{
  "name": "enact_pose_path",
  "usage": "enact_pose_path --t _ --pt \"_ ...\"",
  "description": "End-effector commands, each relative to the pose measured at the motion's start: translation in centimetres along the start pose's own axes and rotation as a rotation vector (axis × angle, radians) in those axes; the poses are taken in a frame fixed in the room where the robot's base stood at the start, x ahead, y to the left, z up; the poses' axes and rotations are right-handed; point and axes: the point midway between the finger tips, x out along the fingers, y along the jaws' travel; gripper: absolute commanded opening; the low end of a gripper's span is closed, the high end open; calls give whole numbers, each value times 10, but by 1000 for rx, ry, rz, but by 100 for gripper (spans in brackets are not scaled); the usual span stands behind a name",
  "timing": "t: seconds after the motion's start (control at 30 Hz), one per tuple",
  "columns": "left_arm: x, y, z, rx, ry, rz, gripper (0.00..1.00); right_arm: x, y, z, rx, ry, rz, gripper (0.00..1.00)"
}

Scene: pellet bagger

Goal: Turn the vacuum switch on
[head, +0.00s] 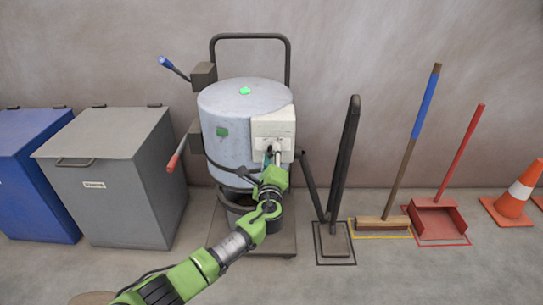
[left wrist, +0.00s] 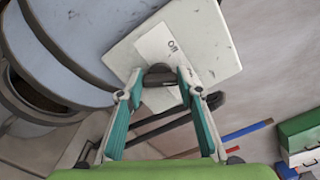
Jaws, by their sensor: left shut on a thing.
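The vacuum is a pale blue-grey drum (head: 225,110) on a dark wheeled frame. A white switch box (head: 272,124) is on its right front, and it also shows in the left wrist view (left wrist: 210,35). A dark switch knob (left wrist: 160,75) sticks out of the box, beside a label (left wrist: 170,45) on which I read "Off". My left gripper (head: 273,155) is at the box, with its two teal fingers closed on either side of the knob. In the head view the gripper hides the knob. My right gripper is not in view.
A red-tipped lever (head: 176,161) and a blue-tipped lever (head: 172,68) stick out left of the drum. A grey bin (head: 115,190) and blue bin (head: 30,185) stand left. A broom (head: 383,224), red dustpan (head: 438,218) and orange cone (head: 513,205) are right. The front floor is open.

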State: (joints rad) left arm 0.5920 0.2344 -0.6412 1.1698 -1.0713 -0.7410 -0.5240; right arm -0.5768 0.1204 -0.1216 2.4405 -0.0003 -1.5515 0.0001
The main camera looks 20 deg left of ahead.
Motion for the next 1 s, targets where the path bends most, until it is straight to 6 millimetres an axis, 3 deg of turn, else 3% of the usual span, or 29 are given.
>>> enact_pose_path --t 0.03,0.1,0.57,1.0 --pt "0 2 -1 4 1 2 38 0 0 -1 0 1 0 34" --pt "0 2 -1 4 1 2 50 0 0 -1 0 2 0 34" --pt "-8 1 0 1 0 0 50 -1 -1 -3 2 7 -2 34" --pt "-86 2 -1 0 3 1 50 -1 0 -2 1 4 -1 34"
